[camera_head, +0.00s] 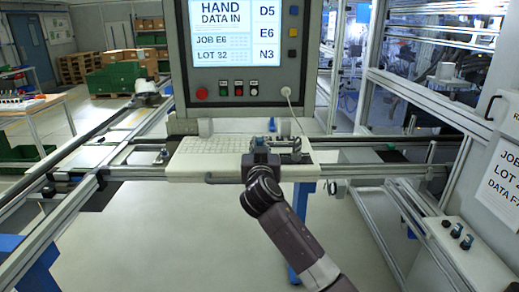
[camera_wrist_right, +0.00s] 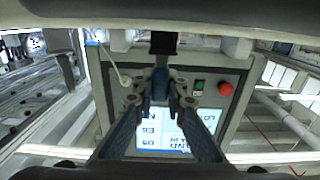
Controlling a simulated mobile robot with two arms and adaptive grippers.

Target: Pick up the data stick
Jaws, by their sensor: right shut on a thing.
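My right gripper (camera_head: 262,143) is over the cream keyboard shelf, in front of the panel. In the right wrist view its two blue fingers (camera_wrist_right: 160,82) come together and are shut on a small dark piece, which I take to be the data stick (camera_wrist_right: 163,43). The stick projects beyond the fingertips, and its gripped end is hidden between them. In the head view the gripper and wrist hide most of this spot, so the stick is hard to make out there. My left gripper is not in view.
The cream keyboard shelf (camera_head: 190,172) lies below a grey panel with a lit screen (camera_head: 236,30), a red button (camera_head: 202,93) and a white cord (camera_head: 289,103). Small fittings stand right of the gripper. Metal rails run along both sides. A control box (camera_head: 470,252) is at right.

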